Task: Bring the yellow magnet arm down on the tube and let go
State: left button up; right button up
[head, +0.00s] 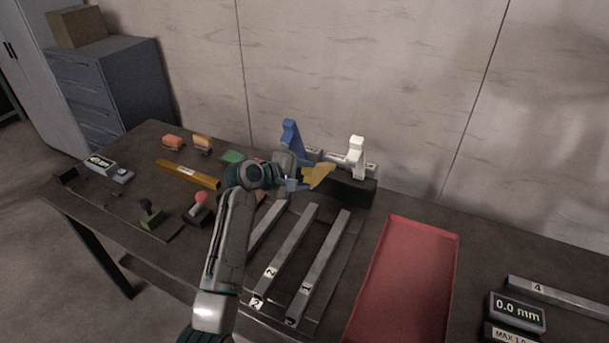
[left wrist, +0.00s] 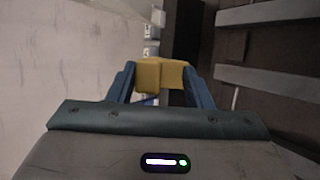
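The yellow magnet arm (head: 318,175) sits low in front of the back fixture, tilted. In the left wrist view the yellow arm (left wrist: 160,74) is between the two blue fingers, which appear to press on both its sides. My left gripper (head: 300,180) is at it, and it also shows in the left wrist view (left wrist: 162,82). Several grey square tubes lie side by side on the table, among them tube 2 (head: 286,252) and tube 1 (head: 321,264). I cannot tell whether the yellow arm touches a tube. My right gripper is not in view.
A blue arm (head: 291,139) and a white arm (head: 356,156) stand upright at the back. A red tray (head: 409,275) lies to the right. Tube 4 (head: 560,296) and a 0.0 mm display (head: 517,312) are at far right. Stamp-like tools and an orange bar (head: 188,174) are left.

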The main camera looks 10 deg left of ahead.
pick_arm(q)
jog(key=b+v, duration=0.2)
jog(key=v, duration=0.8)
jog(key=shift+s+a+r+b, duration=0.2)
jog(key=shift+s+a+b, duration=0.05)
jog(key=shift+b, duration=0.1)
